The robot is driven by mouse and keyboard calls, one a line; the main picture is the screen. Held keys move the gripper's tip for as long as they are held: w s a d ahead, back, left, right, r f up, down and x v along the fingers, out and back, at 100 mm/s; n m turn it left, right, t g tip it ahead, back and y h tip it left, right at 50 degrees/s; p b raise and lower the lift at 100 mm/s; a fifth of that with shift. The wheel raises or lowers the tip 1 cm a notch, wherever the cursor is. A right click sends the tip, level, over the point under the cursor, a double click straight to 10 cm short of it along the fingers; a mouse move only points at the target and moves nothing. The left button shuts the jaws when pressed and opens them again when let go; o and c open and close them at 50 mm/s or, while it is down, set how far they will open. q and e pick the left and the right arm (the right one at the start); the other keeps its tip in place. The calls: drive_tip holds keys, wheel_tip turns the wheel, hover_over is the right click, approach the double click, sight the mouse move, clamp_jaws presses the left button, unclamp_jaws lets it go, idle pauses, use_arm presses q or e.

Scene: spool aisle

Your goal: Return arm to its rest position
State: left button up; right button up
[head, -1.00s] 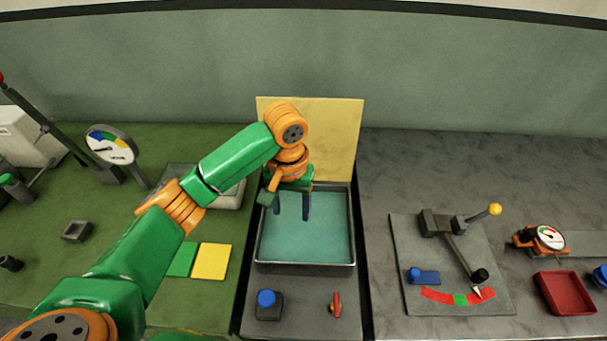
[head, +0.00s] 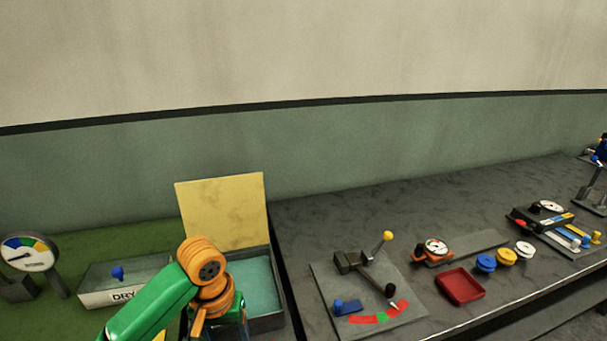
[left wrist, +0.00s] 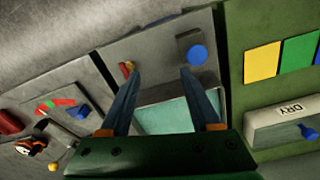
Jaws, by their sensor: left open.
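My left arm, green with orange joints, comes in at the bottom left of the head view. Its orange wrist (head: 212,290) stands in front of the basin (head: 277,318) with pale green-blue content, and the fingers are not clear there. In the left wrist view my left gripper (left wrist: 158,78) shows two separated dark fingers with nothing between them. Beyond the fingers are the grey basin panel, a blue knob (left wrist: 197,55) and a small red lever (left wrist: 127,68). My right gripper is not in view.
A yellow board (head: 222,212) stands behind the basin. A bin marked DRY (head: 120,294) and a dial gauge (head: 30,255) are left. Right are a lever panel (head: 325,285), a red tray (head: 460,286) and several spools (head: 506,256). Bare grey counter lies behind these.

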use_arm(q)
drive_tip(key=s+d+f+m+t+h, duration=0.25)
drive_tip(key=s+d+f, duration=0.3)
drive_tip(key=f, duration=0.35)
drive_tip(key=s+a+f+y, duration=0.3)
drive_tip(key=s+a, duration=0.6)
drive_tip(key=s, duration=0.1)
wheel_tip(320, 180, down, 16)
drive_tip(key=s+f, duration=0.1)
drive_tip(key=s, duration=0.2)
drive_tip(key=s+a+f+g, duration=0.1)
drive_tip(key=s+a+f, duration=0.1)
drive_tip(key=s+f, duration=0.7)
drive_tip(key=shift+s+f+g, duration=0.25)
drive_tip(key=shift+s+g, duration=0.1)
drive_tip(key=shift+s, duration=0.9)
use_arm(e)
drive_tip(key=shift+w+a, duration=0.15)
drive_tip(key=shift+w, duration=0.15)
